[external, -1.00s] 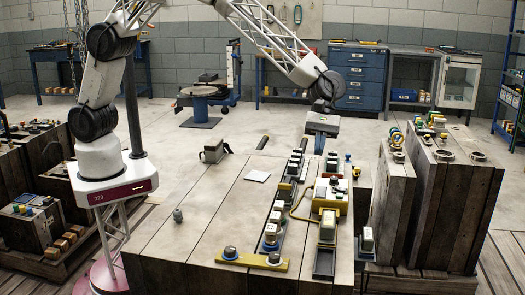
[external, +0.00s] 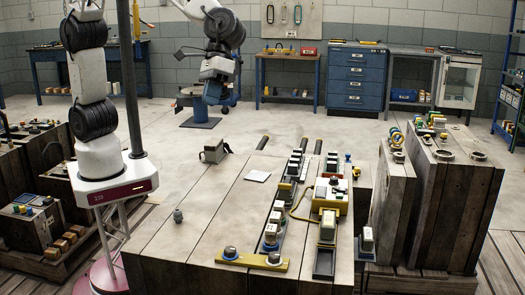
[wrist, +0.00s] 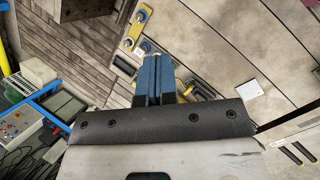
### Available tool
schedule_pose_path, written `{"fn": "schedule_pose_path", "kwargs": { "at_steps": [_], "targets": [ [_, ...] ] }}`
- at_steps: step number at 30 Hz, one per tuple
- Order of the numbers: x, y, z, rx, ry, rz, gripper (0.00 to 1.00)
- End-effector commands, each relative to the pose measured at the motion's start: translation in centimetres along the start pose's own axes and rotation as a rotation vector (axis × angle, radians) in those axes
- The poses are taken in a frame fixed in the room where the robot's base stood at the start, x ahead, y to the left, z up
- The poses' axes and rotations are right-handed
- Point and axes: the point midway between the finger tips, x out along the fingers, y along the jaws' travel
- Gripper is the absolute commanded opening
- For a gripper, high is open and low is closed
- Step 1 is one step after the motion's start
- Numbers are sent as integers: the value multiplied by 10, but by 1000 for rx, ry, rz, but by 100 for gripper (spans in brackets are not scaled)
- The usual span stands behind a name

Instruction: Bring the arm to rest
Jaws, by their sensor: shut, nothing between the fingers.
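My gripper (external: 212,92) hangs in the air beyond the far left end of the wooden bench (external: 180,240), well above the floor and clear of everything on the bench. In the wrist view its two blue fingers (wrist: 153,82) are together with nothing between them.
Wooden crates (external: 445,200) stand at the right.

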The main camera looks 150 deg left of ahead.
Motion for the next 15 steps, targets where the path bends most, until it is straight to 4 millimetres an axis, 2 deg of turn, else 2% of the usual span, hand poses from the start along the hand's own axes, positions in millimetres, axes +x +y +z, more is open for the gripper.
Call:
{"fn": "schedule_pose_path", "kwargs": {
  "at_steps": [1,3,15],
  "targets": [
    [-4,-8,16,46,10,-7,0],
    [-6,-18,34,111,22,-19,0],
    [-22,-87,126,479,92,-82,0]
  ]
}}
